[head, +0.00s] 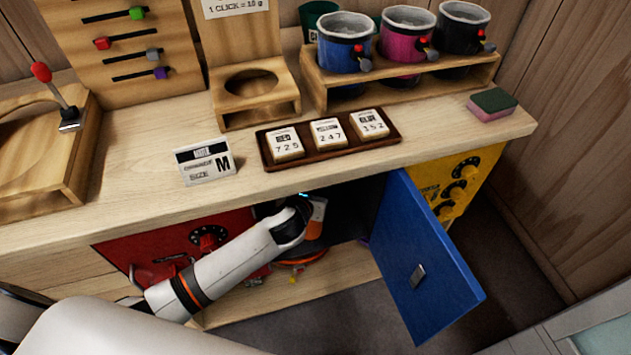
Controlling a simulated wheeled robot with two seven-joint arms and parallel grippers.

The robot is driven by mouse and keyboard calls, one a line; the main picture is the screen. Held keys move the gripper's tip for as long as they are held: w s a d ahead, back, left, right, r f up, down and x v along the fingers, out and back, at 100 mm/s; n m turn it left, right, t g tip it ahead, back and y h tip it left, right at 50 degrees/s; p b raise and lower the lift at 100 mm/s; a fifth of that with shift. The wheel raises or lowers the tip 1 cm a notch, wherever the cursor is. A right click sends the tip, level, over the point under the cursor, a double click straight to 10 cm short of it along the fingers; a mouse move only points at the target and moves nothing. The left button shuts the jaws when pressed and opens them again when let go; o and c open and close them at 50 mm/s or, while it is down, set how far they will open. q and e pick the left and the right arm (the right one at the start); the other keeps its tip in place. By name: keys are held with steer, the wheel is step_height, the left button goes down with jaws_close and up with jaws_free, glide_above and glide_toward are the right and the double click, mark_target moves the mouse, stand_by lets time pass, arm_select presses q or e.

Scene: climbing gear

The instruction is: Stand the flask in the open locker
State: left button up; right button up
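The open locker (345,215) is the dark compartment under the counter, with its blue door (422,265) swung out toward the front right. My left arm comes in from the lower left, and its black wrist end, with the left gripper (298,210), is at the locker's opening. The fingers are hidden by the wrist and the counter edge. A small white and orange piece (316,216) shows just right of the wrist. I cannot tell if it is the flask or part of something else. No flask is clearly visible. My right gripper is out of view.
A red locker (170,240) with a dial is left of the opening, a yellow one (460,185) right. Orange gear (303,258) lies low behind my arm. The counter holds a size card (205,162), number-block tray (388,139), cup rack (395,86) and sponge (492,103).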

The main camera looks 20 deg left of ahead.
arm_select(q)
steer(key=shift+r+b+x, duration=0.15)
steer(key=shift+b+x, duration=0.05)
steer(key=shift+x, duration=0.8)
steer(key=shift+r+b+x, duration=0.1)
steer(key=shift+b+x, duration=0.05)
steer(key=shift+x, duration=0.85)
steer(key=shift+w+f, duration=0.1)
steer(key=shift+w, duration=0.05)
steer(key=o, duration=1.7)
steer(key=shift+o, duration=0.2)
